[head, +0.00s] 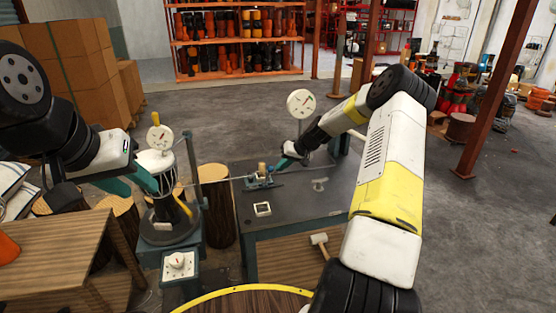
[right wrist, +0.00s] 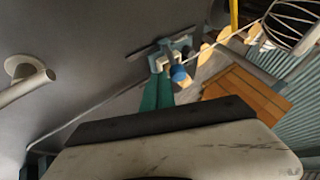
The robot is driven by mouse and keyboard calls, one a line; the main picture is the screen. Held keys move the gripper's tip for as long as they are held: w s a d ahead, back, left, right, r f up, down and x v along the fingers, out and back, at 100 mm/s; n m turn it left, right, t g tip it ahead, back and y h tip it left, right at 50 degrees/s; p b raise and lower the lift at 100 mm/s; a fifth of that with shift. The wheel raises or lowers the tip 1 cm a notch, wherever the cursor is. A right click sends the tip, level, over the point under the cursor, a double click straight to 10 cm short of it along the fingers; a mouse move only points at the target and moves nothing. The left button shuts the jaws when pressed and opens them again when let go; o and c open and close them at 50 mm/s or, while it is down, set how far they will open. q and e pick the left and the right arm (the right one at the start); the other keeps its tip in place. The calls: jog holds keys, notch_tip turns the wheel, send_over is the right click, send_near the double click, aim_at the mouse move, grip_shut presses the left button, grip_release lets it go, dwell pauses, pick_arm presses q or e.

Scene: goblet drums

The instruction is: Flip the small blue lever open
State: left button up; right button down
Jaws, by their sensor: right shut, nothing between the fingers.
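A small clamp device (head: 262,180) with blue parts sits on the dark worktable, at the end of a thin rod. In the right wrist view, its small blue lever (right wrist: 178,74) has a rounded blue end beside a pale block. My right gripper (head: 282,164) is shut and empty, just above and right of the device. Its teal fingertips (right wrist: 160,80) show close beside the blue end; whether they touch it is unclear. My left gripper (head: 150,182) is beside a pale goblet drum (head: 158,162) on a stand; its grip is unclear.
The dark worktable (head: 300,205) also holds a small white square part (head: 262,209) and a pale fitting (head: 320,184). A mallet (head: 319,240) lies below the table edge. A control box with a dial (head: 179,262) stands at the left.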

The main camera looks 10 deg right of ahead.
jog(key=shift+a+r, duration=0.15)
jog(key=shift+a, duration=0.1)
jog(key=a+r+n+h, duration=0.1)
jog(key=a+h, duration=0.4)
jog(key=a, duration=0.2)
jog(key=shift+s+r, duration=0.15)
jog(key=shift+r, duration=0.25)
dwell(0.7)
